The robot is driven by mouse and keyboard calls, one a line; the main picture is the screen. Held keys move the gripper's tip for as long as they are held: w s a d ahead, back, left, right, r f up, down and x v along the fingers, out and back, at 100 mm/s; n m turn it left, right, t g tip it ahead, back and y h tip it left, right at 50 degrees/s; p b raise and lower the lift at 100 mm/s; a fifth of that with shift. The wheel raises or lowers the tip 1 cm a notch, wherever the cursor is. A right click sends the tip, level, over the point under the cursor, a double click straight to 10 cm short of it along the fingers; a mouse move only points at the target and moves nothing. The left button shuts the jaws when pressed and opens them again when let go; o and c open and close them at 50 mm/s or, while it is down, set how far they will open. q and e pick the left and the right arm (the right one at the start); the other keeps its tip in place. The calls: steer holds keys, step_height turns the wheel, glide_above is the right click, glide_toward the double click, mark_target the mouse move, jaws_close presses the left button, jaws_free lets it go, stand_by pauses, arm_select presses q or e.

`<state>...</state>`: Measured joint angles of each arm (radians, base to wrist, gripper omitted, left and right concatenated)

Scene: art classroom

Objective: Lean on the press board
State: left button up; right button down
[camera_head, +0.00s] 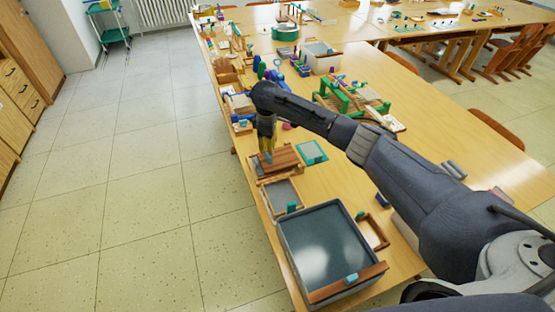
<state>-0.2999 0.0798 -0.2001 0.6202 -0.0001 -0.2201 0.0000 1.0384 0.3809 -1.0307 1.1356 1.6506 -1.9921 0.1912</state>
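A brown wooden board (287,157), which looks like the press board, lies near the left edge of the long table. My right gripper (268,157) points straight down over the board's left part. Its fingertips look to be at or just above the board's surface; I cannot tell if they touch. The fingers are small and seen partly from above, so open or shut is unclear. My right arm comes in from the right and crosses over the table. My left gripper is not in view.
A wood-framed screen (283,194) and a large grey tub (325,250) with dark content stand nearer. A teal-framed piece (312,152) lies right of the board. A green wooden rack (350,98) stands beyond my arm. The floor (130,190) on the left is clear.

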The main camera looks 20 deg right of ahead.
mark_target(269, 156)
steer(key=shift+f, duration=1.25)
steer(key=shift+s+f, duration=0.15)
steer(key=shift+f, duration=0.15)
stand_by(2.3)
steer(key=shift+r, duration=0.1)
steer(key=shift+r, duration=3.55)
